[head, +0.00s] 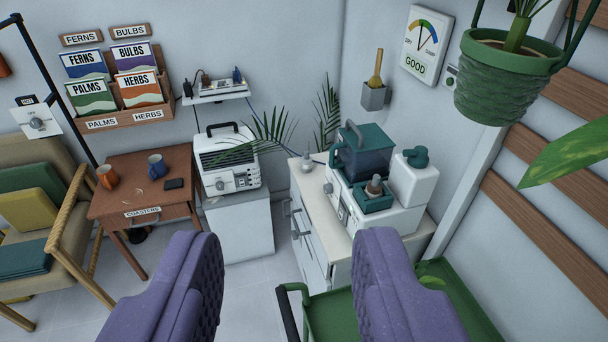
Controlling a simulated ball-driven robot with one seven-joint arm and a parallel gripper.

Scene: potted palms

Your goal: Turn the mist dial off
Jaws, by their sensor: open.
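A white wall plate with a round knob (38,123) is at the far left, beside a black pole. A small dark label (26,100) sits on its upper part, too small to read surely; this may be the mist dial. Its setting cannot be made out. My gripper (287,245) is open and empty, its two purple fingers wide apart at the bottom of the view. It is well to the right of the plate and nearer to me, touching nothing that I can see.
A wooden side table (125,210) with mugs and an armchair (60,215) stand at left. A white heater-like box (228,160) and a white cabinet (310,235) with a watering machine stand ahead. A green cart (450,290) and hanging pot (505,80) are at right. Floor between is clear.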

